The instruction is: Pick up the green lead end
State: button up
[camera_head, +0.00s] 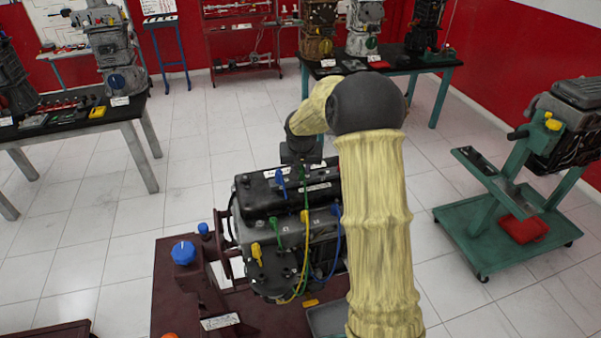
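A dark engine (262,200) on a dark red stand carries several coloured leads on its top and front. One green lead end (276,226) stands on the front upper edge of the engine, between a yellow lead end (256,250) and another yellow one (304,216). A small green piece (302,173) also shows on top, just below my gripper; I cannot tell if it is a lead end. My gripper (301,158) is over the back of the engine top, apart from the front green lead end. Its fingers are too small and dark to tell whether they are open.
Blue lead ends (281,180) stand close by on the engine. A blue knob (183,252) is on the dark red stand (185,300) at left. Tables with engines stand behind, and a green engine stand (480,238) is at right. My arm hides the engine's right side.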

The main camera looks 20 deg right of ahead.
grip_shut()
jog(key=shift+w+r, duration=0.1)
jog(key=shift+r, duration=0.4)
notch_tip(320, 180, up, 9)
jog(key=b, duration=0.3)
